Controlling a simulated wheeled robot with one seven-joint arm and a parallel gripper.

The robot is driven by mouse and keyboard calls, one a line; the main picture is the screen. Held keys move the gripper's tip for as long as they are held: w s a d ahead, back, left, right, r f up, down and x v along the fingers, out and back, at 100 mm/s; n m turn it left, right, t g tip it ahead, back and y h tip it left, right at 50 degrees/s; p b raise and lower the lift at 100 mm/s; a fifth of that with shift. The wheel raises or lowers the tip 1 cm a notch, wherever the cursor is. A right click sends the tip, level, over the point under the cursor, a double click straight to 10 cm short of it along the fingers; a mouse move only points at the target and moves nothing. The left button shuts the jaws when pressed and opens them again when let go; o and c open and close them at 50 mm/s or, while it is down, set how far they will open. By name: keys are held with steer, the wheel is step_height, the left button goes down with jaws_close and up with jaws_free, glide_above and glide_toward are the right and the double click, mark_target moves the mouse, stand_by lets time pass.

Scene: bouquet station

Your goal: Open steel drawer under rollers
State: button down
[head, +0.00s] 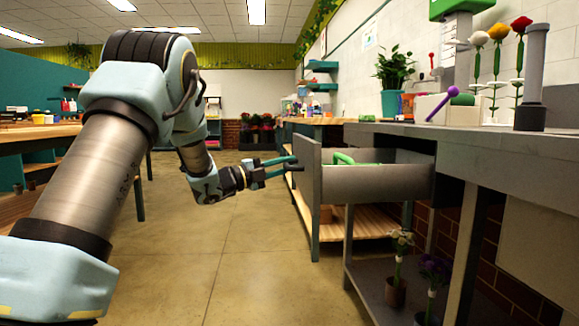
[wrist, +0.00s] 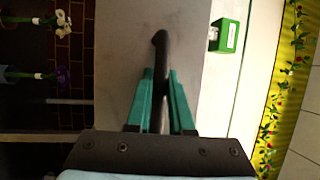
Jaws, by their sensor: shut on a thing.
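The grey steel drawer (head: 360,184) stands pulled out from under the steel counter (head: 510,143), with its inside partly visible from above. A green item (head: 345,158) lies in it. My gripper (head: 284,165) is at the drawer's front, to the left of it in the head view. In the wrist view, the teal fingers (wrist: 160,105) are shut on the dark bar handle (wrist: 160,60), one finger on each side. The drawer's front face (wrist: 120,70) fills the area behind the handle. No rollers can be made out clearly.
Below the drawer is a lower shelf (head: 375,290) with flowers in small pots (head: 396,290). On the counter stand an upright grey cylinder (head: 533,75), flowers, and a purple-tipped tool (head: 441,105). A wooden bench (head: 40,131) is at left. The floor (head: 215,255) between is clear.

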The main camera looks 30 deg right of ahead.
steer(key=c, duration=0.8)
jaws_free()
steer(key=a+f+p, duration=0.1)
steer(key=a+f, duration=0.1)
steer(key=a, duration=0.8)
steer(key=shift+s+a, duration=0.15)
steer(key=shift+a, duration=0.2)
